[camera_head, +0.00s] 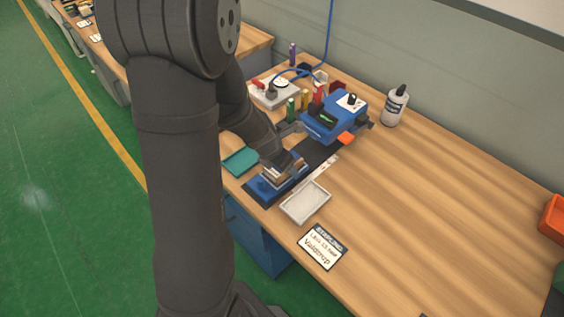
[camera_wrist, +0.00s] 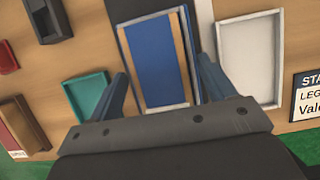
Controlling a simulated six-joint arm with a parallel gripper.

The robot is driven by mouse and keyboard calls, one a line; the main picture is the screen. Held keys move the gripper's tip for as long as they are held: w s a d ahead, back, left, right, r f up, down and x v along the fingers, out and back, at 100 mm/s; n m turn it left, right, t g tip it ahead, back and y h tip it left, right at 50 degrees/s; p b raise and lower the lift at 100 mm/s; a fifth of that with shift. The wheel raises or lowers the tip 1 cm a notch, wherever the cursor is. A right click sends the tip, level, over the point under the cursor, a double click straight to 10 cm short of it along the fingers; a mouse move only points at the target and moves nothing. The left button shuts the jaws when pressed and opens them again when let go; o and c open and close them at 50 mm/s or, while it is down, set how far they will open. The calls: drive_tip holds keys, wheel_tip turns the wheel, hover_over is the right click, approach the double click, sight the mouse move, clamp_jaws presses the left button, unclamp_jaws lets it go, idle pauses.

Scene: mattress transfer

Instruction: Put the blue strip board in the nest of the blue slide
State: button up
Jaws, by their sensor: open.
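In the wrist view a blue rectangular panel (camera_wrist: 152,62), which looks like the blue strip board, lies between tan side strips inside a pale grey frame. In the head view the blue slide (camera_head: 262,189) sits at the table's near edge, with the pale frame on it partly hidden by my gripper (camera_head: 285,165). My gripper, also in the wrist view (camera_wrist: 162,67), is open. Its fingers stand to the left and right of the frame, with gaps visible. Whether the board is fully seated cannot be told.
A white tray (camera_head: 306,202) is close on the right and a teal tray (camera_head: 240,161) on the left. A blue machine (camera_head: 334,117) stands behind, with a white bottle (camera_head: 395,105) farther right. A label card (camera_head: 322,247) lies in front. The right side of the table is largely clear.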

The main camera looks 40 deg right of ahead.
drive_tip(key=v, duration=1.2)
drive_tip(key=shift+r, duration=0.1)
drive_tip(key=x, duration=1.2)
idle(0.3)
drive_tip(key=shift+r, duration=0.1)
